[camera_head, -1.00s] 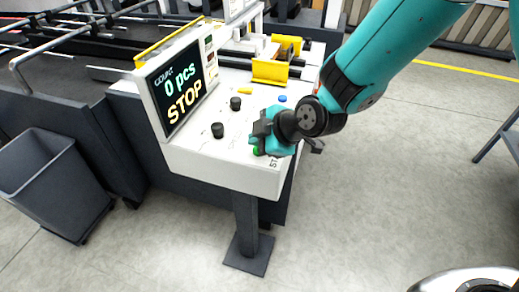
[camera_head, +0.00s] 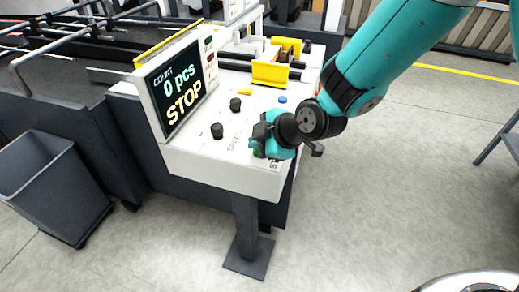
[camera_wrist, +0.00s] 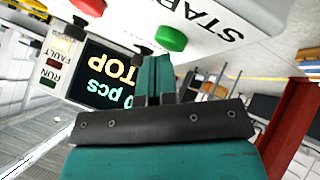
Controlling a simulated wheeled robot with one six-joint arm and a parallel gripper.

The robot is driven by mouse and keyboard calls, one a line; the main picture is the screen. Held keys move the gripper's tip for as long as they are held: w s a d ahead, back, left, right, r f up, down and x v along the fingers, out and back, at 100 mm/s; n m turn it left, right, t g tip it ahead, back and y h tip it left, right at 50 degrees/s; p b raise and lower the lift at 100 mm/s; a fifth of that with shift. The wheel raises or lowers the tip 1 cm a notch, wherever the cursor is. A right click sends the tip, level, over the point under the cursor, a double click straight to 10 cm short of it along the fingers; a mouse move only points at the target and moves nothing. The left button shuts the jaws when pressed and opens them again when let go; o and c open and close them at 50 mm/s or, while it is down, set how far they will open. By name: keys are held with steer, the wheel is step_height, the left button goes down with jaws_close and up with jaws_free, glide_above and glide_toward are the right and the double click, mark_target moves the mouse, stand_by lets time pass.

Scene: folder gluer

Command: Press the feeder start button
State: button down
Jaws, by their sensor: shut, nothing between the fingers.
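The green button (camera_wrist: 171,38) sits on the white control panel beside lettering that begins "STAR". In the head view, only a sliver of the green button (camera_head: 256,153) shows under my gripper (camera_head: 261,146), near the panel's front right corner. In the wrist view, my gripper (camera_wrist: 155,75) is shut and empty, its teal fingers together just short of the green button in the picture. I cannot tell whether they touch it. The display (camera_head: 175,88) reads "0 pcs STOP".
A red button (camera_wrist: 90,6) lies beside the green one. Black knobs (camera_head: 217,130), a yellow switch (camera_head: 244,92) and a blue button (camera_head: 283,99) share the panel. A grey bin (camera_head: 50,185) stands at left.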

steer(key=shift+f, duration=0.2)
stand_by(0.5)
steer(key=shift+r+p, duration=0.3)
steer(key=shift+r, duration=0.6)
steer(key=shift+r+p, duration=1.6)
steer(key=shift+r, duration=0.95)
steer(key=s+d+r+m+g+h, duration=0.1)
steer(key=s+d+r+m+g, duration=0.1)
steer(key=s+d+r+m, duration=0.2)
steer(key=s+d+r+m+g+h, duration=0.1)
steer(key=s+d+r+m, duration=0.3)
steer(key=s, duration=0.6)
steer(key=s+d+r+m+g+h, duration=0.1)
steer(key=s+d+r+m+g, duration=0.1)
steer(key=s+d+r+m, duration=0.2)
steer(key=s+d, duration=0.1)
steer(key=s, duration=0.2)
steer(key=shift+s+d+g, duration=0.3)
steer(key=shift+s+d, duration=0.05)
